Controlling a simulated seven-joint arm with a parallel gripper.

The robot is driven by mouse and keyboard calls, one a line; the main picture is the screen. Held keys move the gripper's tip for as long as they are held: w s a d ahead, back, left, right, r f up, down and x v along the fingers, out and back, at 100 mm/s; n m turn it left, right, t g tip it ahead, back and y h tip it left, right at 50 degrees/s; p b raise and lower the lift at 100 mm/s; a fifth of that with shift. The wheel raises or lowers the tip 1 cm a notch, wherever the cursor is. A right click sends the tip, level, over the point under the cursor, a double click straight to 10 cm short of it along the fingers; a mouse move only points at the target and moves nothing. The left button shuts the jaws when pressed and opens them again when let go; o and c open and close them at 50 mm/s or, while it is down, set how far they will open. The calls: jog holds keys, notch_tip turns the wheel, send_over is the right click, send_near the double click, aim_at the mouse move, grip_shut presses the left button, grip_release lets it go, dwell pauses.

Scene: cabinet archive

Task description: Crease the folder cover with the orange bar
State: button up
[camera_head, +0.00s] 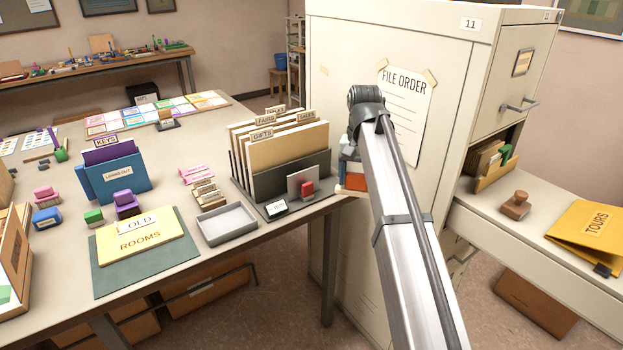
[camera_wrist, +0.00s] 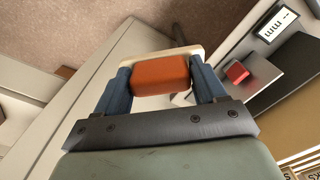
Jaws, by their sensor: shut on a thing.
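My gripper (camera_wrist: 158,85) is shut on the orange bar (camera_wrist: 162,74); its blue fingers clasp the two ends, and a pale strip shows along the bar's far edge. In the head view my gripper (camera_head: 352,178) is partly hidden behind my arm, beside the desk's right end and in front of the cabinet side. The orange bar (camera_head: 355,182) shows only a little there. A yellow folder marked TOURS (camera_head: 590,226) lies on the pulled-out surface at far right, with a dark clip at its front edge. My gripper is well left of it. Another yellow folder, OLD ROOMS (camera_head: 140,240), lies on a green mat.
The tall cabinet (camera_head: 345,100) stands behind my gripper. On the pulled-out surface (camera_head: 480,205) are a brown stamp (camera_head: 515,205) and a box of cards (camera_head: 490,165). A file rack (camera_head: 285,165) and grey tray (camera_head: 226,222) stand on the desk.

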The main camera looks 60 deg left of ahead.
jog(key=w+d+r+m, duration=0.2)
jog(key=w+d+m, duration=0.4)
jog(key=w+d, duration=1.45)
jog(key=w+d+r+m, duration=0.1)
jog(key=w+d+r, duration=0.3)
jog(key=d, duration=0.5)
jog(key=w+d+r+m, duration=0.1)
jog(key=w+d+r, duration=0.4)
jog(key=w+d, duration=0.4)
jog(key=shift+d, duration=0.5)
jog(key=shift+f, duration=0.1)
jog(key=shift+f, duration=2.9)
jog(key=shift+f, duration=3)
jog(key=shift+s, duration=0.1)
jog(key=shift+s+r, duration=0.1)
jog(key=shift+s, duration=0.8)
jog(key=shift+w, duration=0.1)
